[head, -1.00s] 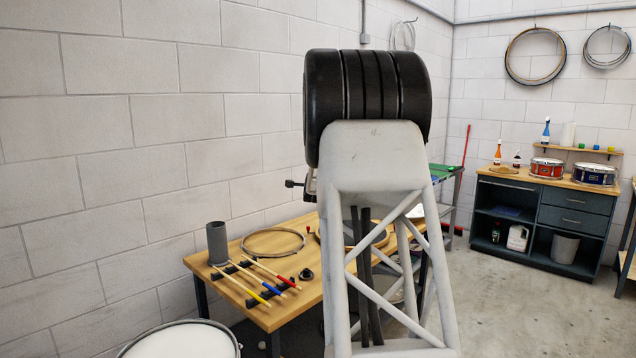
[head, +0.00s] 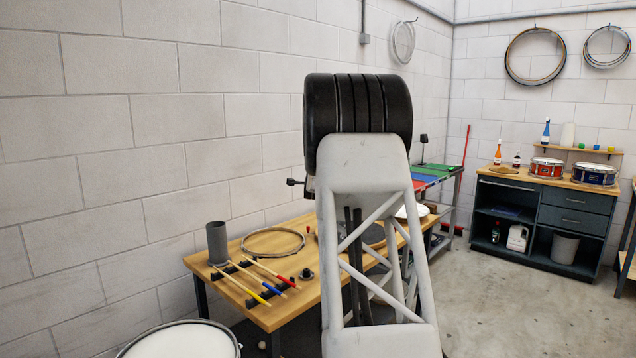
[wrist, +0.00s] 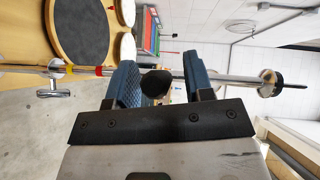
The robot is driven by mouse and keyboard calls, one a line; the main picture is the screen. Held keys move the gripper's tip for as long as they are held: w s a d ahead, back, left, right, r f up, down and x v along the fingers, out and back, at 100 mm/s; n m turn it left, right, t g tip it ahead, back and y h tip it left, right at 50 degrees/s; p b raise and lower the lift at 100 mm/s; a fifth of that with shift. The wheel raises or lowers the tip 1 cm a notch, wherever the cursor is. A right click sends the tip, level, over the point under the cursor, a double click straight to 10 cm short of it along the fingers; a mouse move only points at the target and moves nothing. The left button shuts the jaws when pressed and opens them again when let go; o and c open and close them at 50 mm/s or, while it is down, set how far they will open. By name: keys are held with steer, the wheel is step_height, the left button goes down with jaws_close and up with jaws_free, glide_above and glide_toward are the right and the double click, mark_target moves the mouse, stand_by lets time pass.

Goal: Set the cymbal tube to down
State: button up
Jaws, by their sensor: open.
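The chrome cymbal tube (wrist: 225,79) runs across the wrist view, past the far side of my gripper's fingers. A black cap and thin dark rod (wrist: 275,84) are at its right end. A chrome wing handle (wrist: 54,93) and a yellow-red band (wrist: 84,71) are on its left part. My gripper (wrist: 162,82) is open. Its two blue pads stand apart, with a round black knob (wrist: 155,83) showing between them; I cannot tell whether either pad touches it. In the head view my arm hides the gripper and most of the stand.
The wooden bench (head: 225,267) holds a grey cup (head: 217,243), a metal hoop (head: 273,242) and several sticks (head: 260,277). A drum (head: 180,340) is at the lower left. A blue cabinet (head: 565,212) with drums stands far right.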

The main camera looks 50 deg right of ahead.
jaws_close()
step_height(320, 180, down, 16)
steer(key=shift+r, duration=0.25)
stand_by(0.4)
steer(key=shift+c, duration=1.3)
jaws_free()
steer(key=shift+f, duration=0.1)
steer(key=shift+o, duration=1.3)
steer(key=shift+s+a+r, duration=0.1)
steer(key=shift+a+r, duration=0.05)
steer(key=shift+r, duration=0.1)
